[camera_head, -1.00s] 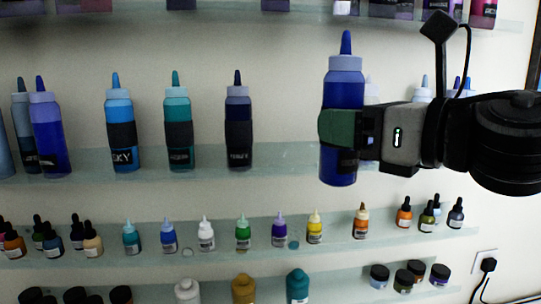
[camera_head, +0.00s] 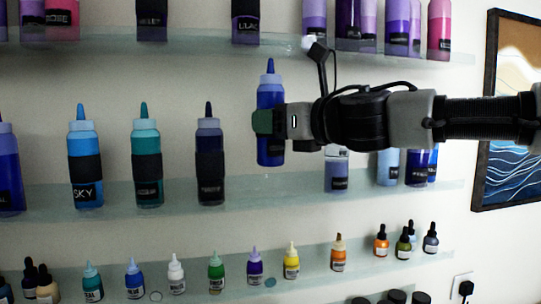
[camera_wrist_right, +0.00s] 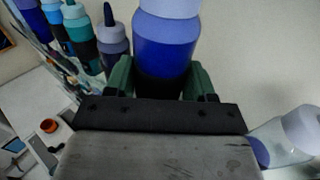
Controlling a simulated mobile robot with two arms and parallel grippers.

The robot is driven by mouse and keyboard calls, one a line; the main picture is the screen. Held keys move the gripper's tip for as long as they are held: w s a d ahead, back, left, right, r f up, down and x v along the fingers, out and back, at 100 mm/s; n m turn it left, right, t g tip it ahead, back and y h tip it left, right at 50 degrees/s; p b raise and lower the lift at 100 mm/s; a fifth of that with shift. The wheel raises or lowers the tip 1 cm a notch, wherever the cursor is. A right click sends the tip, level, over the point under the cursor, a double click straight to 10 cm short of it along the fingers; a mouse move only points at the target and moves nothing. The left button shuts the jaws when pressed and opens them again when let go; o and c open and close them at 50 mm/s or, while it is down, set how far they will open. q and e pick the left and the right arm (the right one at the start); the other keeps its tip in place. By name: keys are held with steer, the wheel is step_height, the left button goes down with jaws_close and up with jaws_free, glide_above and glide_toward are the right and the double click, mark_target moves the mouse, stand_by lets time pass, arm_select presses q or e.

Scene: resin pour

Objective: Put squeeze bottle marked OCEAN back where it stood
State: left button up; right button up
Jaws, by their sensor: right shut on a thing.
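A blue squeeze bottle (camera_head: 270,145) with a blue pointed tip is upright in my right gripper (camera_head: 264,121), whose green fingers are shut around its middle. Its label is hidden by the fingers, so I cannot read a name on it. It is in front of the middle glass shelf, at the gap right of the dark navy bottle (camera_head: 209,165). In the right wrist view the held bottle (camera_wrist_right: 163,45) stands between the green fingers. My left gripper is not in view.
The middle shelf (camera_head: 270,193) also holds the SKY bottle (camera_head: 84,165), a teal bottle (camera_head: 146,165) and several blue bottles at right, including a pale one (camera_head: 336,170). Small dropper bottles stand on the shelf below. A wave picture (camera_head: 510,150) hangs at right.

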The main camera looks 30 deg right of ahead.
mark_target(271, 156)
steer(key=w+f, duration=0.3)
steer(key=shift+w+d+p, duration=0.15)
steer(key=shift+d+p, duration=0.25)
steer(key=f, duration=0.3)
steer(key=shift+s+f, duration=0.2)
steer(key=shift+s, duration=0.1)
steer(key=shift+w+f+p, duration=0.1)
steer(key=shift+w+p, duration=0.1)
steer(key=shift+p, duration=0.2)
steer(key=shift+w+d+f, duration=0.15)
steer(key=shift+w+f, duration=0.1)
steer(key=shift+f, duration=0.05)
steer(key=shift+s, duration=0.1)
steer(key=shift+s+f+b, duration=0.1)
steer(key=shift+f+b, duration=0.05)
steer(key=shift+b, duration=0.15)
steer(key=o, duration=0.9)
